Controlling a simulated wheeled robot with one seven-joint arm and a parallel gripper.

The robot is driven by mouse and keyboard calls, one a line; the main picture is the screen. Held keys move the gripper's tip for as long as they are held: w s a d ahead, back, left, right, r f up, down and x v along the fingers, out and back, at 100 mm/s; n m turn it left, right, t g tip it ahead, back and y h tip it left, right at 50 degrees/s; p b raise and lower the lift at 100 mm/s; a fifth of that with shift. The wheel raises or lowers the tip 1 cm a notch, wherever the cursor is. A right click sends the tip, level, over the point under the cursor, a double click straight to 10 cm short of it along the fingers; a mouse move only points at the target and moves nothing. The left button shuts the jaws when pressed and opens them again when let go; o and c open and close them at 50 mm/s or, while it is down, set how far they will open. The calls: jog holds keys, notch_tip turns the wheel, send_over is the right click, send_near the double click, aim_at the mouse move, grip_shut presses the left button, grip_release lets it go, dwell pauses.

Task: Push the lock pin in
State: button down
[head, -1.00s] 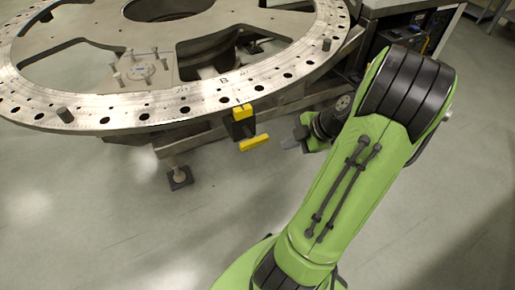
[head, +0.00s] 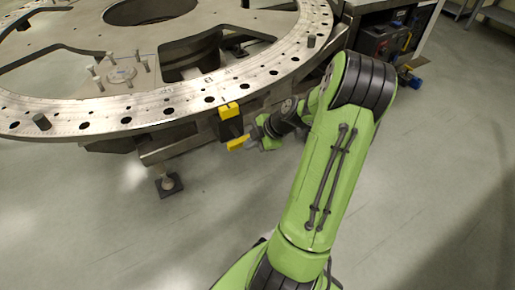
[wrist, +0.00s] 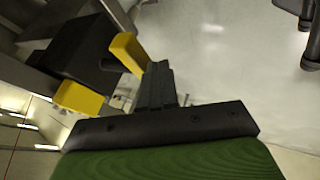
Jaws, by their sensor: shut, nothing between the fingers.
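The lock pin's yellow handle (head: 239,142) sticks out on a short dark stem from a black housing (head: 231,128) at the turret plate's rim. In the wrist view the handle (wrist: 129,52) stands apart from the housing (wrist: 72,48), with the stem showing between them. A second yellow piece (head: 229,110) sits on top of the housing. My gripper (head: 256,140) is shut and empty at the handle's outer right side. In the wrist view its fingertips (wrist: 160,68) lie right beside the handle; I cannot tell whether they touch it.
The round turret plate (head: 185,100) with its holes and short pegs fills the upper left, above a metal frame. A cabinet (head: 385,40) stands behind my arm at upper right. The floor (head: 90,220) in front and to the right is clear.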

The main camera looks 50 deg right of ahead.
aim_at(242, 137)
jog(key=w, duration=0.2)
jog(key=w+d, duration=0.1)
jog(key=shift+w, duration=0.35)
jog(key=shift+b, duration=0.3)
